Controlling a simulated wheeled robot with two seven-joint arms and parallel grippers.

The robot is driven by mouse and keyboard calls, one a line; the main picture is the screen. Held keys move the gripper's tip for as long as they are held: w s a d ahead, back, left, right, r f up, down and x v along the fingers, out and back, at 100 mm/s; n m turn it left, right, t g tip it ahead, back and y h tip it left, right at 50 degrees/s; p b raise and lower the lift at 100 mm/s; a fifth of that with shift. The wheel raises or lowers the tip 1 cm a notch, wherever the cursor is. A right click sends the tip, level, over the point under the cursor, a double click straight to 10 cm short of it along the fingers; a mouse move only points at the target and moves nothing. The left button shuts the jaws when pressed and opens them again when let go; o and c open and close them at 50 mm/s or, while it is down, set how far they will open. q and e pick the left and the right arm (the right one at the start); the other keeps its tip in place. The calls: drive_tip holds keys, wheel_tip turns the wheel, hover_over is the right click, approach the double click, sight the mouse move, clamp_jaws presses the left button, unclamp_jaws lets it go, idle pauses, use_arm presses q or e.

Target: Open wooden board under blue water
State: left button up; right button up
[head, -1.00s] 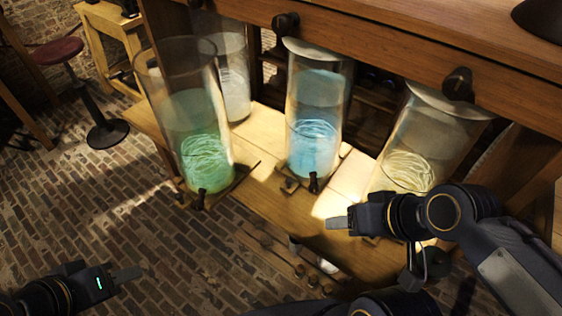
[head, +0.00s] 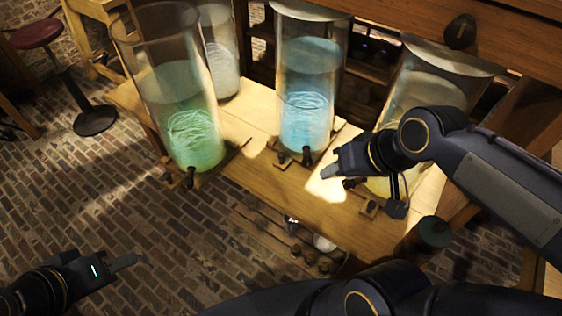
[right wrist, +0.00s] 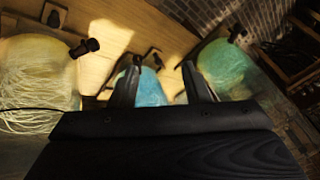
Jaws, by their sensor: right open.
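The jar of blue water (head: 307,85) stands upright in the middle of the wooden bench in the head view. A small wooden board (head: 292,158) with a dark knob lies at its base. My right gripper (head: 328,172) is just right of that board, in front of the jar of pale yellow liquid. In the right wrist view its two fingers (right wrist: 164,85) stand apart, with the blue jar (right wrist: 152,88) seen between them. Nothing is held. My left gripper (head: 128,262) is low at the left over the brick floor, far from the jars; its finger opening is unclear.
A jar of green water (head: 188,120) stands left of the blue one, with a whitish jar (head: 220,55) behind it. The yellow jar (head: 425,95) is at the right, partly behind my right arm. A red stool (head: 38,33) stands on the brick floor at the far left.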

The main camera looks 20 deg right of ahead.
drive_tip(key=w+f+h+b, duration=0.2)
drive_tip(key=w+f+b, duration=0.6)
drive_tip(key=w+f, duration=0.45)
drive_tip(key=h+b, duration=0.2)
drive_tip(key=b, duration=0.2)
hover_over(281, 154)
drive_tip(key=s, duration=0.3)
wheel_tip(281, 154, down, 5)
drive_tip(key=b+x, duration=0.1)
drive_tip(key=x, duration=0.6)
drive_tip(key=shift+a, duration=0.15)
use_arm(q)
wheel_tip(281, 154, down, 16)
use_arm(e)
drive_tip(key=shift+g, duration=0.3)
clamp_jaws()
